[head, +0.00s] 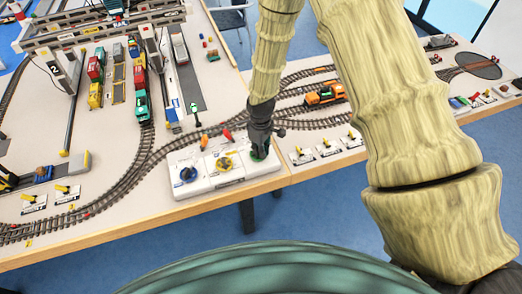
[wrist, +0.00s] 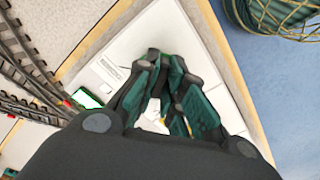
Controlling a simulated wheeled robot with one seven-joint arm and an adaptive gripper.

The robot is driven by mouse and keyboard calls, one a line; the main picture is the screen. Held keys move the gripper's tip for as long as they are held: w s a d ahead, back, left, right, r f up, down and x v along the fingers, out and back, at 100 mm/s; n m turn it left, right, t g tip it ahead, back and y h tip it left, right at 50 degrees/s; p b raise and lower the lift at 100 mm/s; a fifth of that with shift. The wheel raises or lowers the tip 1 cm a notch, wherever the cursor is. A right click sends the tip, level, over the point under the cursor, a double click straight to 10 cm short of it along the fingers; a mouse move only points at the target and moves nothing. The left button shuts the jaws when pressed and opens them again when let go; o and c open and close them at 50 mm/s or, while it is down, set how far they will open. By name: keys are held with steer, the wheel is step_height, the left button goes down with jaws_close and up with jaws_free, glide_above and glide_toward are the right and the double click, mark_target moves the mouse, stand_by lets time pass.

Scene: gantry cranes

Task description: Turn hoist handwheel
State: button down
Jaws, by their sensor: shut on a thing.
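A white control box (head: 217,184) stands at the table's front edge and carries three coloured handwheels. The blue handwheel (head: 188,174) is at its left, the yellow one (head: 225,163) in the middle, and a green one (head: 256,156) at its right end. I cannot read which wheel is labelled hoist. My gripper (head: 260,146) points down onto the right end of the box and is shut on the green handwheel, mostly hiding it. In the wrist view my gripper's fingers (wrist: 164,72) converge over the white box (wrist: 112,52); the wheel between them is hardly visible.
Red (head: 228,135) and yellow levers stand behind the wheels. Curved model tracks (head: 125,180) run left of the box, and an orange locomotive (head: 325,95) stands behind right. The gantry crane (head: 100,35) is at the back left. Small switch plates (head: 328,148) line the right front edge.

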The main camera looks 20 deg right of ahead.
steer(key=m, duration=0.2)
steer(key=m+b, duration=0.1)
steer(key=m, duration=0.2)
steer(key=shift+a+m, duration=0.2)
steer(key=shift+m, duration=0.1)
steer(key=m, duration=0.3)
steer(key=m+b, duration=0.1)
steer(key=m, duration=0.1)
steer(key=shift+a, duration=0.25)
steer(key=c, duration=1.5)
jaws_free()
steer(key=shift+r, duration=0.1)
step_height(320, 180, up, 12)
steer(key=shift+f, duration=0.1)
